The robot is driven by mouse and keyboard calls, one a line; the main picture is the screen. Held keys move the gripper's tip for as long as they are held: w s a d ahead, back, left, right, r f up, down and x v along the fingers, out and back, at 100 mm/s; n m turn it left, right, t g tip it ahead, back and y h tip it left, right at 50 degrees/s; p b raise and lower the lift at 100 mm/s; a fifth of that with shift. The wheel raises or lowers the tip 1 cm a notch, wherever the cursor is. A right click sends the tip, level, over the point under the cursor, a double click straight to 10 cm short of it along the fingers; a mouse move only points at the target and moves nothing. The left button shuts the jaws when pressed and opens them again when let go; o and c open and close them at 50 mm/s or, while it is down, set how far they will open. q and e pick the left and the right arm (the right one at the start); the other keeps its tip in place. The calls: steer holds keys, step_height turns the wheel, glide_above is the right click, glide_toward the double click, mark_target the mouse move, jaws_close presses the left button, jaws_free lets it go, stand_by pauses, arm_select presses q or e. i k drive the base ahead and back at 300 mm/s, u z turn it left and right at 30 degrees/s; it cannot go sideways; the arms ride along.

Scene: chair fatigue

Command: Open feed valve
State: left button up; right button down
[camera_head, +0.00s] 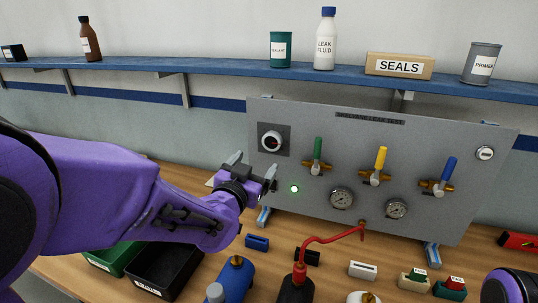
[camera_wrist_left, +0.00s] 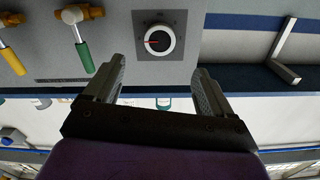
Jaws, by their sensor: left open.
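A grey panel (camera_head: 290,115) stands on the bench. It carries three brass valves with a green handle (camera_head: 318,149), a yellow handle (camera_head: 380,159) and a blue handle (camera_head: 448,170). All three handles point up, across their brass bodies. A round white-rimmed knob (camera_head: 271,141) sits at the panel's upper left. My left gripper (camera_head: 253,168) is open and empty, below and left of the knob. In the left wrist view the picture is inverted; the knob (camera_wrist_left: 159,41) shows beyond the open fingers, with a red mark. The green handle (camera_wrist_left: 85,57) is off to the left there. My right gripper is out of view.
Two gauges (camera_head: 342,198) and a lit green lamp (camera_head: 294,189) are low on the panel. A red hose (camera_head: 330,240), blue cylinder (camera_head: 236,277) and black bin (camera_head: 165,270) crowd the bench. A blue shelf (camera_head: 220,70) holds containers above.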

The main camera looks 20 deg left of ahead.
mark_target(315, 169)
steer(key=z, duration=0.05)
steer(key=k, duration=1)
steer(key=u, duration=0.05)
